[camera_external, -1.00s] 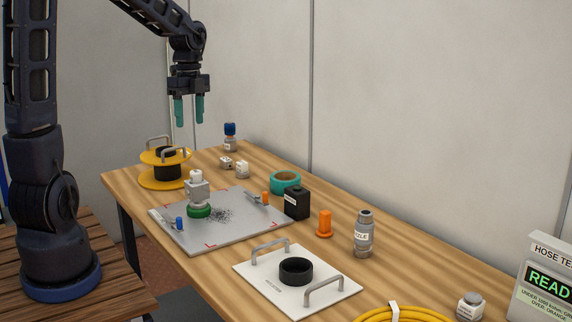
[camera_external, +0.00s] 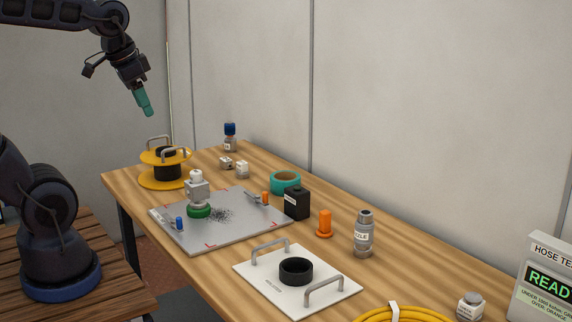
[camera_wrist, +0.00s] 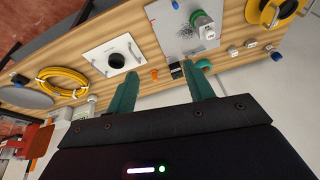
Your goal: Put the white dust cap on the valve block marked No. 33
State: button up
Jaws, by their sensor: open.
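I cannot tell whether the white piece is the dust cap, and no No. 33 mark is readable. Two small whitish blocks (camera_external: 226,162) (camera_external: 242,170) sit behind the plate; their markings are too small to read. My gripper (camera_external: 145,103) hangs tilted in the air above the table's far left end, clear of everything. In the wrist view its teal fingers (camera_wrist: 163,88) are apart and empty.
The metal plate (camera_external: 235,228) carries dark specks and clamps. A yellow spool (camera_external: 164,183), teal tape roll (camera_external: 286,181), black box (camera_external: 297,203), orange cone (camera_external: 324,223), grey bottle (camera_external: 364,236) and handled white plate (camera_external: 258,284) crowd the table. A blue-capped bottle (camera_external: 230,138) stands at the back.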

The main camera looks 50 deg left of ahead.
jog(key=shift+s+d+n+t, duration=0.15)
jog(key=shift+s+n, duration=0.25)
jog(key=shift+s, duration=0.15)
jog(key=shift+s+d+n+t, duration=0.1)
jog(key=shift+s+n+t, duration=0.05)
jog(key=shift+s+n, duration=0.3)
